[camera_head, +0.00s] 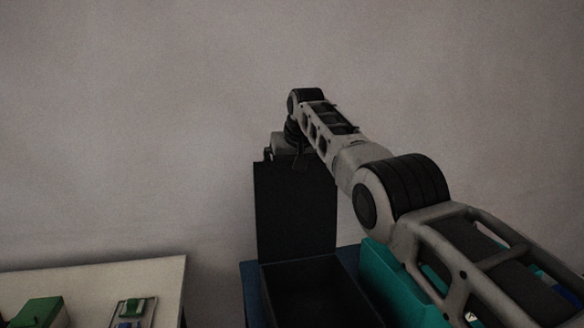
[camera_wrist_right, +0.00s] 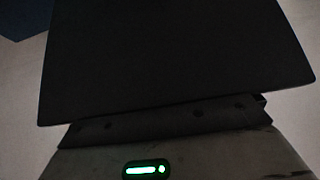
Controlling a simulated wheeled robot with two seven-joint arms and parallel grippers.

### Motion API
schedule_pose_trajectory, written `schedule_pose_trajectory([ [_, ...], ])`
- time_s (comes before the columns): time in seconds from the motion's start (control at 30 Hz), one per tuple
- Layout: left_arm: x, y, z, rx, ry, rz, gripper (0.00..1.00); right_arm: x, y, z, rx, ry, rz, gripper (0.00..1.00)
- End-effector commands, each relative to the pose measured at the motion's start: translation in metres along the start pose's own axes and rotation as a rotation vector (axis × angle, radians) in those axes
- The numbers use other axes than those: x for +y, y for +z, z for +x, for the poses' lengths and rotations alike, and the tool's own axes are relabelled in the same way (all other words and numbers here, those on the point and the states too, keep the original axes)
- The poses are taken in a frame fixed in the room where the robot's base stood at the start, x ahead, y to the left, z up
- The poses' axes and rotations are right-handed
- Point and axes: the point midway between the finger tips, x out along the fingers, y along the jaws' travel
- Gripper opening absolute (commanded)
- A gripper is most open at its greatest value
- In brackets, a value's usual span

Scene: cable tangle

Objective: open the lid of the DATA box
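A black box (camera_head: 312,292) stands at the bottom centre of the head view, open at the top, with a dark interior. Its black lid (camera_head: 296,212) stands about upright at the box's far side. No label shows, so I cannot read which box is the DATA one. My right arm reaches over from the right, and its hand is at the lid's top edge, partly hidden behind it. In the right wrist view the dark lid panel (camera_wrist_right: 175,55) fills most of the picture, right in front of the hand. The right fingers cannot be made out. My left gripper is out of view.
A teal box (camera_head: 385,285) stands right of the black box, partly covered by my right arm. Both are on a blue surface (camera_head: 250,285). A pale table (camera_head: 100,275) at the lower left holds a green block (camera_head: 38,312) and a small device (camera_head: 132,310). A plain wall is behind.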

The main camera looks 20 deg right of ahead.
Motion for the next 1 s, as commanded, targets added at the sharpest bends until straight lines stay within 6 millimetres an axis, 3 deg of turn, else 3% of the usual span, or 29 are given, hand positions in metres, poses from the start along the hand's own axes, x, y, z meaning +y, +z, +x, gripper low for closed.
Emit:
schedule_pose_trajectory([
  [0.17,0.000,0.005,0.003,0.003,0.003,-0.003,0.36,0.000,0.001,-0.002,0.001,0.001,0.001,1.00],
  [0.33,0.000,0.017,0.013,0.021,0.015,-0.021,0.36,0.000,0.003,-0.019,0.009,0.000,0.001,1.00],
  [0.7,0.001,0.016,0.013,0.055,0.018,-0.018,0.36,0.000,0.000,-0.116,0.007,0.000,0.001,1.00],
  [1.0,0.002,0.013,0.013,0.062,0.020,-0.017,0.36,0.000,0.000,-0.156,0.001,0.000,0.000,1.00],
])
